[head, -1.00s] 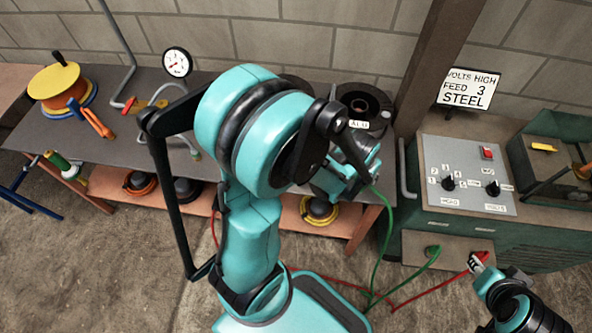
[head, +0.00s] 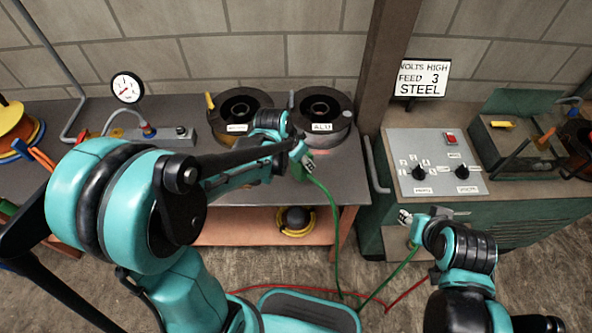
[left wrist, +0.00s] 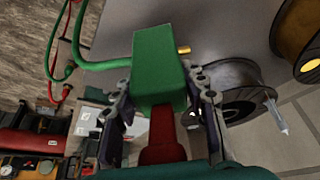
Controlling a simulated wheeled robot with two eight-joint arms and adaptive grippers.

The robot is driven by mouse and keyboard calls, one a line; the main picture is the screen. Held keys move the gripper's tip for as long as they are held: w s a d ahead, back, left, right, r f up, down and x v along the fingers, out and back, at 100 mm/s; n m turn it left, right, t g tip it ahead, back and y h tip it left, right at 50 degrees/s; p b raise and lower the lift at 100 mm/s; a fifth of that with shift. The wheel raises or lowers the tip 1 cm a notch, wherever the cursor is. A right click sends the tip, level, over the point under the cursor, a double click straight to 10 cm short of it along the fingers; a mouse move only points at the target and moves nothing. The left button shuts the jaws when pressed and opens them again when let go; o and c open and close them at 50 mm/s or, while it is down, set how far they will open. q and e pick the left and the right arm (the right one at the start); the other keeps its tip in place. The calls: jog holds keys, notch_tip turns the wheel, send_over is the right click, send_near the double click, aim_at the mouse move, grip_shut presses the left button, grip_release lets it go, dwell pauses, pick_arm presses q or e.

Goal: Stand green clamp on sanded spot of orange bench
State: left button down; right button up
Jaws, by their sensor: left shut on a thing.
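My left gripper (head: 299,150) is shut on the green clamp (head: 308,165), above the right part of the orange bench's grey top (head: 350,170). In the left wrist view, the clamp (left wrist: 160,70) is a green block with a brass stub and a dark red part, between the two fingers (left wrist: 165,98). A green cable runs from it down past the bench's front edge. I cannot tell whether the clamp touches the top. I cannot make out the sanded spot. My right gripper (head: 406,218) is in front of the green machine, its jaws too small to judge.
Two wire spools stand at the back of the bench, one labelled ALU (head: 322,110), the other (head: 240,112) left of it. A gauge (head: 127,88) stands further left. A wooden post (head: 392,80) and the machine's control panel (head: 440,170) are to the right. Cables lie on the floor.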

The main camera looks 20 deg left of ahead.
aim_at(296, 166)
pick_arm(q)
jog(key=shift+w+a+f+b, duration=0.15)
jog(key=shift+w+a+f, duration=0.25)
jog(key=shift+a, duration=0.1)
jog(key=shift+w+a+f+b, duration=0.15)
jog(key=shift+w+a+f, duration=0.15)
jog(key=shift+a, duration=0.2)
jog(key=shift+s+f+b, duration=0.1)
jog(key=shift+f+b, duration=0.9)
jog(key=shift+f, duration=0.95)
jog(key=shift+f, duration=0.15)
jog(key=c, duration=0.9)
grip_release()
jog(key=shift+o, duration=0.2)
